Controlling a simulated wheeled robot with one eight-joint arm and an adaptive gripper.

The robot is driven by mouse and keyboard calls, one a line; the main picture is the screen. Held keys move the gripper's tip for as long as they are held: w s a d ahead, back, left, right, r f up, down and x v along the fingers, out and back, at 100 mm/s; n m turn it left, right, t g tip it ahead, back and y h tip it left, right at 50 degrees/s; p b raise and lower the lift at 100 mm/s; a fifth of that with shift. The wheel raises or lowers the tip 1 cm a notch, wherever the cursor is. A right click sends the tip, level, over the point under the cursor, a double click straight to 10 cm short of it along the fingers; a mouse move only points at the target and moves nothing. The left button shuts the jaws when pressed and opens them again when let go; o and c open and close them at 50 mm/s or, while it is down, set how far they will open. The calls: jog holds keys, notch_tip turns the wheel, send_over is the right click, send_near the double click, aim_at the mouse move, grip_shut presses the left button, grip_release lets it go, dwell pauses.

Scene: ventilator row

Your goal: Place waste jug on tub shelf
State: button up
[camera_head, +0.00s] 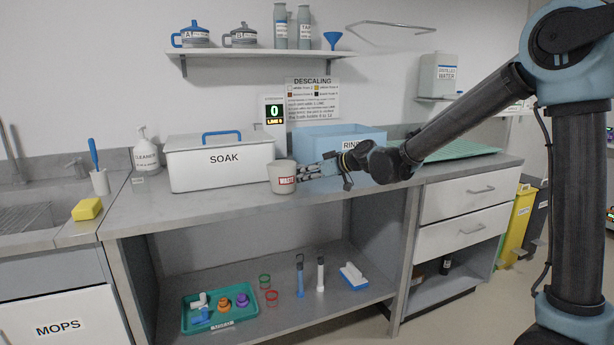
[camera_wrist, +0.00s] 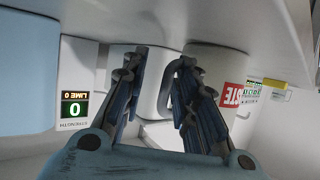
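The waste jug (camera_head: 282,178) is a pale grey cup with a red WASTE label. It stands upright on the counter (camera_head: 230,202), in front of the right end of the white SOAK tub. My gripper (camera_head: 312,172) is just right of the jug, pointing at it. In the wrist view the picture is upside down; my gripper's fingers (camera_wrist: 155,90) are apart, with the jug's grey handle (camera_wrist: 165,88) between them, close to the right finger. The jug body (camera_wrist: 215,62) is behind that finger. Contact cannot be told. The open shelf (camera_head: 340,297) is under the counter; no shelf is labelled as the tub shelf.
The SOAK tub (camera_head: 200,165) and blue RINSE tub (camera_head: 365,137) stand behind the jug. The lower shelf holds a teal tray (camera_head: 220,326), rings, brushes and a white-blue block (camera_head: 353,276). A wall shelf (camera_head: 258,54) holds containers. Counter left of the jug is clear in front.

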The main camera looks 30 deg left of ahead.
jog(key=v, duration=1.2)
jog(key=shift+d+r, duration=0.1)
